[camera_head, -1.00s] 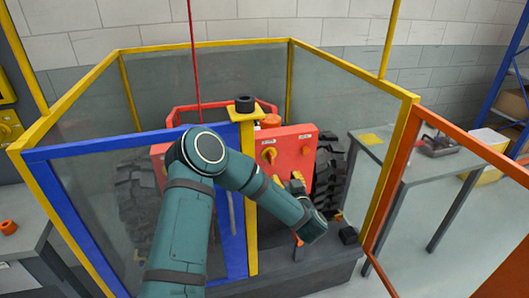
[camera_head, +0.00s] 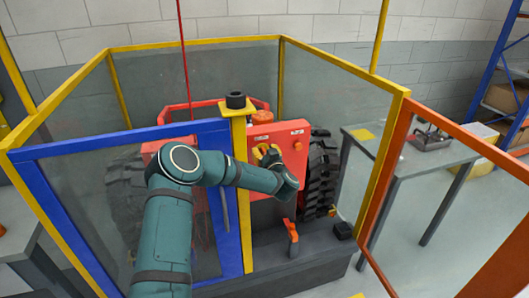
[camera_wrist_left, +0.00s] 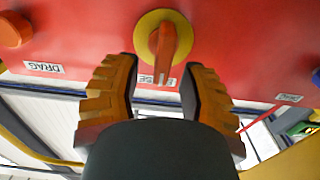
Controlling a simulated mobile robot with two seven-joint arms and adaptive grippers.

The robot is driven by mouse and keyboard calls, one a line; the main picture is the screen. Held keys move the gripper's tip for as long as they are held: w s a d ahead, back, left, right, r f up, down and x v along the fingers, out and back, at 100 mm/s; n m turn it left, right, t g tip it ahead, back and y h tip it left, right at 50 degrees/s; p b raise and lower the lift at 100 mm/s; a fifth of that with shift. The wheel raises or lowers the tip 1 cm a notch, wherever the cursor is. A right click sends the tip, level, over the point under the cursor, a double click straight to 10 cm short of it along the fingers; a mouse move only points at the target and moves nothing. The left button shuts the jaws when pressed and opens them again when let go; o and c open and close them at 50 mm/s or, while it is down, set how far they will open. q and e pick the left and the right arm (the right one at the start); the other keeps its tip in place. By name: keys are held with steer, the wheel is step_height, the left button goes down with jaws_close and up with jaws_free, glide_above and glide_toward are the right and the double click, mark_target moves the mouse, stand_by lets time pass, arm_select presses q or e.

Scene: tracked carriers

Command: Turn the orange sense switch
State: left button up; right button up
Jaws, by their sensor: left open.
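The orange sense switch (camera_wrist_left: 168,48) is a bar-shaped handle on a round yellow plate, set in a red panel (camera_head: 292,134). The handle lies roughly along the fingers in the left wrist view. A label under it is partly hidden, with "SE" readable. My left gripper (camera_wrist_left: 160,72) is open, its two orange ribbed fingers on either side of the handle's near end, apart from it. In the head view, my left gripper (camera_head: 266,153) is in front of the panel and hides most of the switch. My right gripper is not in view.
Another orange knob (camera_wrist_left: 14,29), by a "DRAG" label, is on the same panel. An orange lever (camera_head: 291,238) stands on the dark base below. A yellow post (camera_head: 240,150) and a blue-framed door (camera_head: 125,141) are close to my left arm. A grey table is at right.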

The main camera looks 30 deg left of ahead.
arm_select(q)
steer(key=shift+w+a, duration=0.1)
steer(key=shift+a, duration=0.05)
jaws_close()
